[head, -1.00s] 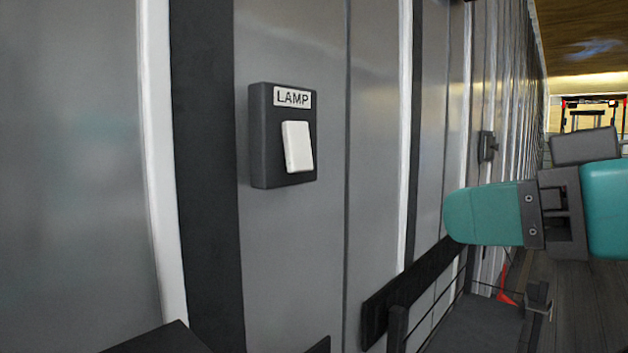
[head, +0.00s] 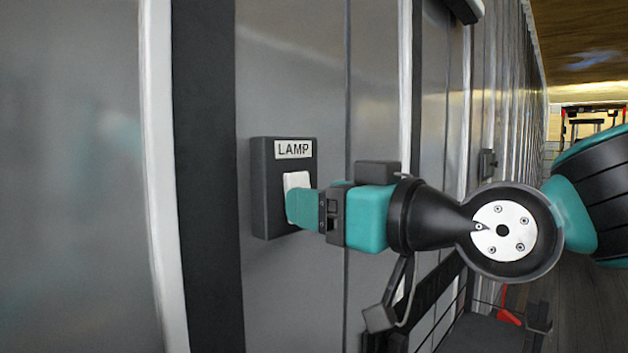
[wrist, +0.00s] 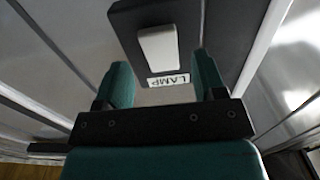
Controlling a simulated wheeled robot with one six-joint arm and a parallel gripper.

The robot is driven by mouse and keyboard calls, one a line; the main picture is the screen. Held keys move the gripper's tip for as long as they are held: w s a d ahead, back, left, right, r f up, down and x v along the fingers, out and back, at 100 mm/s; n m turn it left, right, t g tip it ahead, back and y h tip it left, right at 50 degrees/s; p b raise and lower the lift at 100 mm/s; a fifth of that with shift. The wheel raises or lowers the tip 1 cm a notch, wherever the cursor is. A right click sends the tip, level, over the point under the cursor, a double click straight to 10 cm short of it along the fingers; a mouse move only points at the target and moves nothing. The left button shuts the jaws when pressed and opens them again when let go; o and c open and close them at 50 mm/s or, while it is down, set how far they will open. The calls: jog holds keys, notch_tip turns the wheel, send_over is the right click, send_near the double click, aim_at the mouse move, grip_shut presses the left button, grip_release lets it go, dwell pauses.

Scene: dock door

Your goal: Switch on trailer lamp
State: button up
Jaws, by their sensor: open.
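A dark switch box (head: 264,195) with a LAMP label (head: 293,149) is fixed to the grey wall panel. Its white rocker (head: 297,181) shows in the head view with its lower part hidden behind a teal finger. My gripper (head: 300,208) is at the box, fingers towards the rocker. In the wrist view my gripper (wrist: 162,80) is open and empty, its two teal fingers apart. The wrist view also shows the rocker (wrist: 158,48) beyond the fingers and the label (wrist: 169,79) between them. I cannot tell whether a finger touches the rocker.
A pale vertical strip (head: 160,150) and a dark strip stand left of the box. Another small wall fitting (head: 488,163) is farther along the wall. Wooden floor (head: 590,310) runs along the right, with a red object (head: 508,317) low by the wall.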

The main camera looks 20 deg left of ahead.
jog(key=shift+x, duration=0.95)
jog(key=shift+c, duration=0.2)
